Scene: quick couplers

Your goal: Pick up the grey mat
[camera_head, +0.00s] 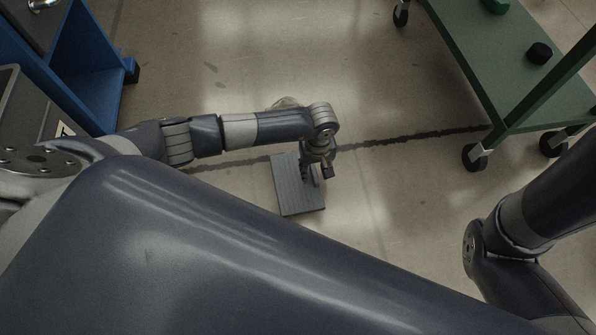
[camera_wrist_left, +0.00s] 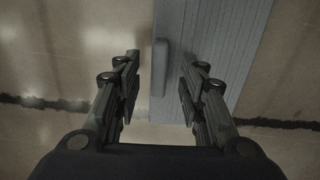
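The grey mat (camera_head: 288,192) is a flat ribbed rectangle lying on the floor near the middle of the head view. My left gripper (camera_head: 320,174) is over its right side and hides part of it. In the left wrist view the mat (camera_wrist_left: 228,50) runs up the picture, with a raised grey strip like a handle (camera_wrist_left: 160,68) along its left edge. The open fingers of my left gripper (camera_wrist_left: 159,90) stand on either side of this strip in the picture. They grip nothing; the remaining height is hard to tell. My right gripper is out of view.
A blue cabinet (camera_head: 88,75) stands at upper left. A dark line (camera_head: 420,137) crosses the floor.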

